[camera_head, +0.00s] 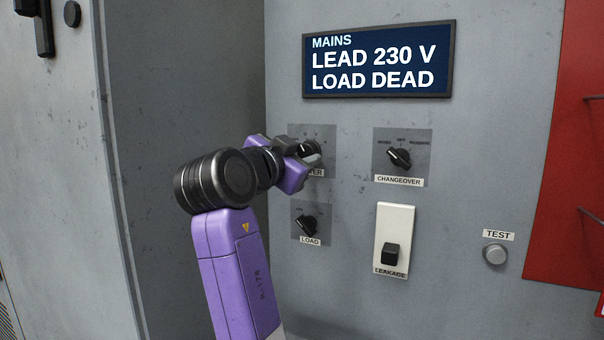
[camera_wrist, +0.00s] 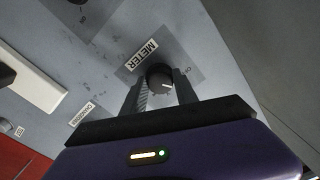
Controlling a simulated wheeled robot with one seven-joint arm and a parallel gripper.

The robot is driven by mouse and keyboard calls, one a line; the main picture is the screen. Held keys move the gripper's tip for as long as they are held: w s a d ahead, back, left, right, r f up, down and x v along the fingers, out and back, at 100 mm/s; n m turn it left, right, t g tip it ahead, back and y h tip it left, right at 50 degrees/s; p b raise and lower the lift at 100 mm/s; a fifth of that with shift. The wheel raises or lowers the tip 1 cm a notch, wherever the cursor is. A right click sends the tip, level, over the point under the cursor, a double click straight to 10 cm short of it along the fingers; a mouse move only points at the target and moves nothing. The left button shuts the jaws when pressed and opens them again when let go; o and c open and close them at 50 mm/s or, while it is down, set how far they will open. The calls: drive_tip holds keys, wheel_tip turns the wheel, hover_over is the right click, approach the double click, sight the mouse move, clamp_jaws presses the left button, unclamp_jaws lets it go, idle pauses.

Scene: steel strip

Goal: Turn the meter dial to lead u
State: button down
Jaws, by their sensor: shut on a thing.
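The meter dial is a round black knob with a white pointer line, seen in the wrist view (camera_wrist: 160,78) beside its white METER label (camera_wrist: 143,55). In the head view the dial (camera_head: 309,148) is partly covered by my purple gripper (camera_head: 302,160). My gripper is shut on the dial, with one dark finger on each side of it. The fingers and body hide most of the position marks, so I cannot read which one the pointer faces. The display (camera_head: 378,60) above reads MAINS, LEAD 230 V, LOAD DEAD.
The CHANGEOVER dial (camera_head: 399,157) is right of the meter dial and the LOAD dial (camera_head: 308,225) below it. A grey cabinet wall (camera_head: 190,80) stands close on the left.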

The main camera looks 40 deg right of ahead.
drive_tip(key=shift+m+b, duration=1)
drive_tip(key=shift+m, duration=0.1)
drive_tip(key=c, duration=0.9)
unclamp_jaws()
drive_tip(key=shift+c, duration=0.2)
drive_tip(key=b+v, duration=0.1)
drive_tip(key=v, duration=0.7)
